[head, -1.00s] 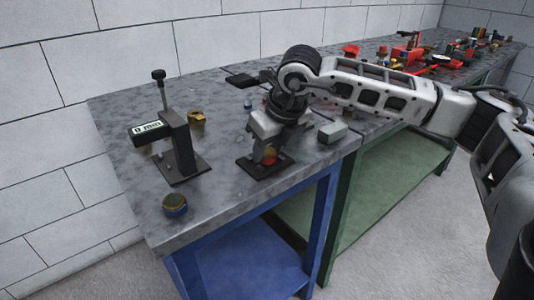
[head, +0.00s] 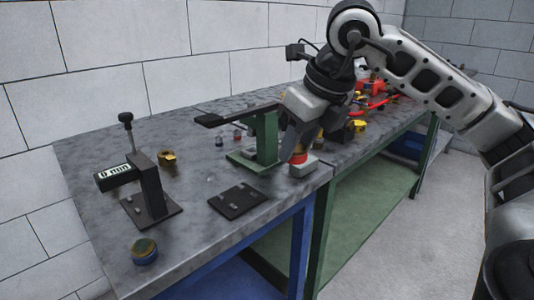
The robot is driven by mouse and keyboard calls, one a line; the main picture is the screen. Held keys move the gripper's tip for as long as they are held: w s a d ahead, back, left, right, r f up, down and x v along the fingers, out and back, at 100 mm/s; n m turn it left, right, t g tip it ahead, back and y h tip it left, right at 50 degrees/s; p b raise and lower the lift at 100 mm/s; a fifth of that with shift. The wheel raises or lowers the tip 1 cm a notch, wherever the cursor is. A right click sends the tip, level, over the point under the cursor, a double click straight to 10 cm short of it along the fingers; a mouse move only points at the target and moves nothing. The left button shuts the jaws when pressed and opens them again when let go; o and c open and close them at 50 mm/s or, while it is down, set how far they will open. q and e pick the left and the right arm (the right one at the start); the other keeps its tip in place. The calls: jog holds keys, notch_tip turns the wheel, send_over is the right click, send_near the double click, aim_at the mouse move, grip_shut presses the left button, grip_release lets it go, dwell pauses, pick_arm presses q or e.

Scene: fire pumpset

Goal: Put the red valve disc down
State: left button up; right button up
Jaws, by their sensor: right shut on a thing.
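The red valve disc (head: 299,158) is between the fingers of my right gripper (head: 298,150), which points down and is shut on it. The fingers hide part of the disc. The disc is at the top of a small light grey block (head: 303,170) near the table's front edge. I cannot tell whether it touches the block or hangs just above it. My left gripper is not in view.
A green stand (head: 264,138) with a dark top arm is close left of my gripper. A gauge stand (head: 151,190), brass fitting (head: 167,159) and round cap (head: 144,251) are further left on the grey tabletop (head: 205,165).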

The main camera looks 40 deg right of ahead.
jog(key=shift+s+d+r, duration=0.2)
jog(key=shift+s+r, duration=0.05)
jog(key=shift+s, duration=0.25)
jog(key=shift+s+d+r, duration=0.2)
jog(key=shift+s, duration=0.25)
jog(key=s+a+p, duration=0.2)
jog(key=a+p, duration=0.1)
jog(key=a, duration=2)
jog(key=w+d+f, duration=0.1)
jog(key=w+f, duration=0.2)
jog(key=w, duration=0.1)
jog(key=w+d+f, duration=0.1)
jog(key=w+f, duration=0.2)
jog(key=w, duration=0.1)
jog(key=w+d+f, duration=0.1)
jog(key=w+f, duration=0.2)
jog(key=shift+w+d+f, duration=0.1)
jog(key=shift+w+d, duration=0.3)
jog(key=x, duration=0.3)
jog(key=shift+s+d+f, duration=0.1)
jog(key=shift+d+f, duration=0.2)
jog(key=shift+f, duration=0.45)
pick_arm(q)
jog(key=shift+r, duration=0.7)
